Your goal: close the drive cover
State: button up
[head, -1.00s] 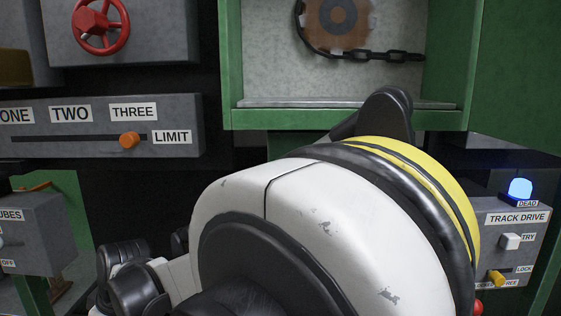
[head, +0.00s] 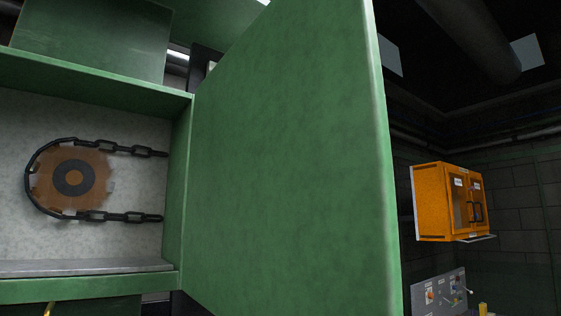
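The drive cover (head: 290,160) is a large flat green door, swung open at the right side of the green drive housing (head: 95,82). It fills the middle of the head view, with its free edge toward the right. Inside the open housing, a brown toothed sprocket (head: 98,180) with a dark hub carries a dark chain (head: 135,152) around its left side. My gripper is not in view.
An orange cabinet (head: 447,203) with two doors hangs on the dark brick wall at the right. Below it is a grey control panel (head: 440,292) with small switches. A dark pipe (head: 470,40) runs overhead at the upper right.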

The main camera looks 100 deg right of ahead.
aim_at(291, 203)
jog(key=k+z, duration=0.35)
jog(key=k+l+z, duration=0.2)
jog(key=k+z, duration=0.15)
jog(key=k, duration=0.15)
jog(key=k+l+z, duration=0.3)
jog(key=k+j, duration=0.05)
jog(key=k, duration=0.05)
